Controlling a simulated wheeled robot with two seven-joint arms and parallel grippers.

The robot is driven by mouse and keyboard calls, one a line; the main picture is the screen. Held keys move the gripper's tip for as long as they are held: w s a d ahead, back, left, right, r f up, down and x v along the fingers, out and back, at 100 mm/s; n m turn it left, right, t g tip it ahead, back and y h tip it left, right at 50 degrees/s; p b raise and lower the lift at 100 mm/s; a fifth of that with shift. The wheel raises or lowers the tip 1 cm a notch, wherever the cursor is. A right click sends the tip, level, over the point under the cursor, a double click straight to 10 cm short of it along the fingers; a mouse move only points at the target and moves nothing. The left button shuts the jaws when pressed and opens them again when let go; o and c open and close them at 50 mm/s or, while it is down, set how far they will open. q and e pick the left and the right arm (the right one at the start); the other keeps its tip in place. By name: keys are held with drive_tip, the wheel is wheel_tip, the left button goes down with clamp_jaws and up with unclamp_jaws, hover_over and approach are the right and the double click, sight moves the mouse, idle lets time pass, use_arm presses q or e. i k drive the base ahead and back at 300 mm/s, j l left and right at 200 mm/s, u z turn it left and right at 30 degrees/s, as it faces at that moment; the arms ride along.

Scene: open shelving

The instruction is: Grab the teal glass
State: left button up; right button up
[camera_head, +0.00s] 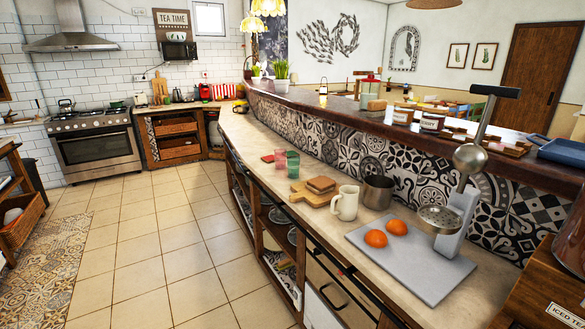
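The teal glass (293,168) stands upright on the long counter, near the middle of the head view. A pinkish-red glass (280,157) stands close by at its left, slightly farther back. I cannot tell whether the two glasses touch. Neither of my grippers shows in this view.
The counter (236,133) is mostly clear beyond the glasses. On the near side stand a wooden board (309,197), a white mug (346,203), a metal pot (378,192) and a grey slab (428,276) with oranges (376,238) and a metal press (470,158). A raised tiled ledge (349,150) runs behind.

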sight(294, 162)
drive_tip(key=i+j+z, duration=0.1)
drive_tip(key=z, duration=0.35)
drive_tip(key=i+j+z, duration=0.15)
drive_tip(key=z, duration=0.35)
drive_tip(key=j+z, duration=0.2)
drive_tip(key=z, duration=0.25)
drive_tip(key=i, duration=0.05)
